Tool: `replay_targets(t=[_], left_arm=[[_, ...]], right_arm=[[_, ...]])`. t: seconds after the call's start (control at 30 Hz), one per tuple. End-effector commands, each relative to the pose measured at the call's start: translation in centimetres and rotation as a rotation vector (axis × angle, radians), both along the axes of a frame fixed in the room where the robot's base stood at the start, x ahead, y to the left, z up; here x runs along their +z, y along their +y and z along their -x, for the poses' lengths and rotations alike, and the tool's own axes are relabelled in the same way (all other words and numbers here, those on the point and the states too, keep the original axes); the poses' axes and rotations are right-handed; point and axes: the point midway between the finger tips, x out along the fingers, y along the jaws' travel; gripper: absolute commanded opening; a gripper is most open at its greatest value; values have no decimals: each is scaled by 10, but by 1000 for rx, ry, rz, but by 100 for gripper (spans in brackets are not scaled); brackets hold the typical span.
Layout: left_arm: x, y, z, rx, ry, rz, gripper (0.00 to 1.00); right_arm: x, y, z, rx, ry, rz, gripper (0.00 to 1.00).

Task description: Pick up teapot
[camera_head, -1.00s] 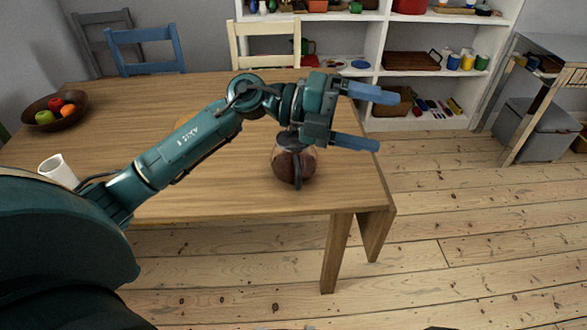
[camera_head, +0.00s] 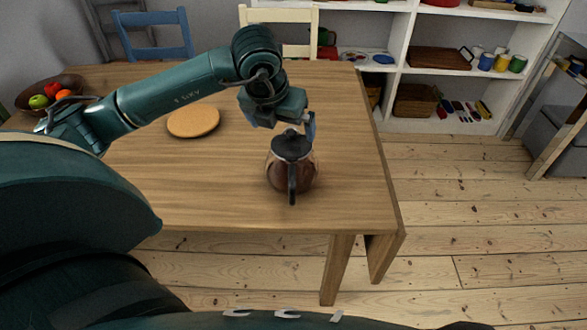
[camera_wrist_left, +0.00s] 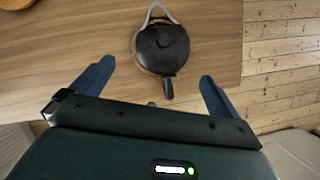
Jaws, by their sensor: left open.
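The teapot (camera_head: 291,172) is a rounded glass pot with dark brown contents, a black lid and a black handle facing me. It stands upright on the wooden table (camera_head: 220,205) near the right end. My left gripper (camera_head: 288,122) is just behind and above the lid in the head view. One blue finger shows beside the lid, and the other is mostly hidden. In the left wrist view the teapot (camera_wrist_left: 162,47) lies ahead, between the lines of the two spread, empty fingers (camera_wrist_left: 157,72). My right gripper is not in view.
A round cork-coloured board (camera_head: 193,121) lies left of the teapot. A fruit bowl (camera_head: 50,93) is at the far left. Chairs (camera_head: 152,40) stand behind the table, and a white shelf (camera_head: 440,75) is beyond. The table around the teapot is clear.

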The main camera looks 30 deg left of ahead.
Motion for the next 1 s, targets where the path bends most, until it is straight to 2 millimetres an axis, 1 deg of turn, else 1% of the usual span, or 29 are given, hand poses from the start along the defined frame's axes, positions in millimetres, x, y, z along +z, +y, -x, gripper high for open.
replay_targets(t=[0.03,0.1,0.37,0.53,0.63,0.77,0.97,1.0], left_arm=[[-10,1,-3,-1,5,0,100],[-19,1,-7,-1,3,1,100],[-38,1,-14,-3,3,2,100],[-63,-1,-18,-3,5,3,100],[-75,0,-24,-3,3,3,100],[-82,1,-27,-4,1,2,100],[-83,1,-27,-4,0,2,100],[-83,1,-27,-4,0,2,97]], right_arm=[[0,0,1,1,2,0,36],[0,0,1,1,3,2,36],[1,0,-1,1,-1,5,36],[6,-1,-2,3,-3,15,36],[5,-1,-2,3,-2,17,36],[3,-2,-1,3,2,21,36],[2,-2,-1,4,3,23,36],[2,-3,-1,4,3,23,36]])
